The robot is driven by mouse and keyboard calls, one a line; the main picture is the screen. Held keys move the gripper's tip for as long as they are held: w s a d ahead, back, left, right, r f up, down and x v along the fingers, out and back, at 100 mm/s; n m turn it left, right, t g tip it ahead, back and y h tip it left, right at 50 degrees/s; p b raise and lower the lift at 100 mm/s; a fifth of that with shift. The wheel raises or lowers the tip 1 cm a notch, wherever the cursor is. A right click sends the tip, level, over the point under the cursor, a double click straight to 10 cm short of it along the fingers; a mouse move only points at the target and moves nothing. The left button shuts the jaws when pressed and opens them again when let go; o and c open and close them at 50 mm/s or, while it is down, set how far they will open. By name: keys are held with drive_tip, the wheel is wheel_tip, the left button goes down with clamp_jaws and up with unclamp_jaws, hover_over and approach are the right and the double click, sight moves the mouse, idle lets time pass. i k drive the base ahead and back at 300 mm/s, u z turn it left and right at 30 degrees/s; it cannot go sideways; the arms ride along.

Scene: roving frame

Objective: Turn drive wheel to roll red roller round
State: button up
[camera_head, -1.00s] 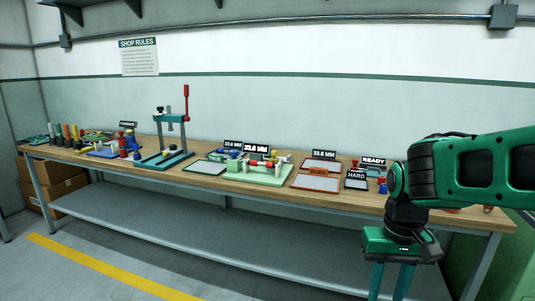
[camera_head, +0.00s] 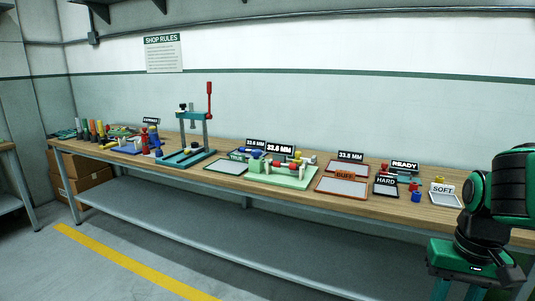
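A pale green fixture (camera_head: 285,176) stands mid-bench and carries a short red roller (camera_head: 279,164) lying on its side between pale blocks. A pale wheel-like end (camera_head: 309,160) shows at the fixture's right; at this size I cannot tell if it is the drive wheel. My gripper (camera_head: 457,292) hangs low at the right, in front of the bench and away from the fixture. Its two teal fingers point down and stand apart with nothing seen between them. Their tips are cut off by the picture's lower edge.
A wooden workbench (camera_head: 421,214) runs along the wall. A teal press (camera_head: 194,130) with a red lever stands left of the fixture. Labelled trays marked BUFF (camera_head: 341,187), HARD (camera_head: 386,187) and SOFT (camera_head: 445,196) lie to its right. The floor in front is clear.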

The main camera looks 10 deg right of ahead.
sight(256, 153)
drive_tip(key=i, duration=0.9)
drive_tip(key=u, duration=0.05)
